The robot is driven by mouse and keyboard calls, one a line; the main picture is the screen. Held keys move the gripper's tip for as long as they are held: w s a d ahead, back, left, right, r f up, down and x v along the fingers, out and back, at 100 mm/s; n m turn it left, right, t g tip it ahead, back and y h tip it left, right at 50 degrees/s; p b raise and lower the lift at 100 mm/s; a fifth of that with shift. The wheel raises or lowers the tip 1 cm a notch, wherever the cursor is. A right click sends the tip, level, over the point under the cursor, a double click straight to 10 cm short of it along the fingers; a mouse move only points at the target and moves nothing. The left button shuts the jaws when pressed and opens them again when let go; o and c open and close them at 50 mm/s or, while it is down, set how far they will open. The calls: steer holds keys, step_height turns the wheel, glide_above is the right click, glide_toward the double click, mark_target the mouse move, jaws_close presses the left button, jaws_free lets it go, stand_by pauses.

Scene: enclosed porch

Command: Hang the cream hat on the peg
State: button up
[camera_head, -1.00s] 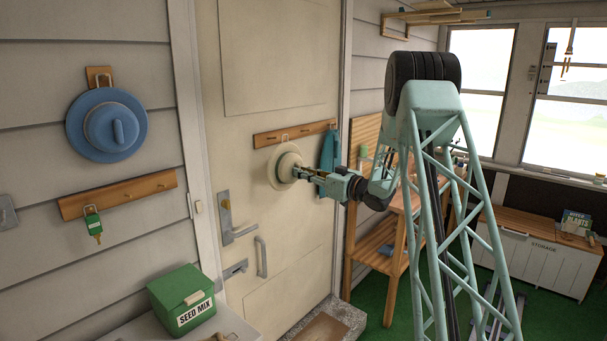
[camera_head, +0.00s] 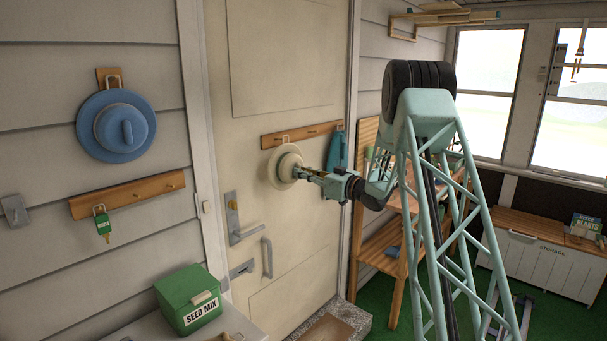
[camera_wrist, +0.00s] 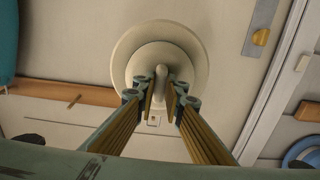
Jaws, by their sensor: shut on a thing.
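The cream hat (camera_head: 285,168) is held in front of the door, with its brim facing the door. A small pale loop (camera_head: 285,139) at its top overlaps the wooden peg rail (camera_head: 318,131) in the head view. I cannot tell whether the loop is around a peg or only in front of the rail. My gripper (camera_head: 299,174) reaches in from the right and is shut on the hat's raised grip. In the wrist view, the fingers (camera_wrist: 162,95) close on both sides of that grip, on the cream hat (camera_wrist: 140,42). The hat hides part of the door.
A teal item (camera_head: 336,150) hangs at the rail's right end. A blue hat (camera_head: 116,126) hangs on the left wall, above another peg rail (camera_head: 140,193) holding a green-tagged key (camera_head: 102,223). Door handles (camera_head: 243,225) lie below the hat. A workbench (camera_head: 380,240) stands right.

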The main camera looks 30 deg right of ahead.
steer(key=shift+x, duration=1.1)
steer(key=shift+w+a+f, duration=0.2)
steer(key=shift+w+f, duration=0.25)
steer(key=shift+w, duration=0.1)
steer(key=shift+w+f, duration=0.1)
steer(key=shift+f, duration=0.05)
steer(key=o, duration=0.9)
steer(key=shift+v, duration=6)
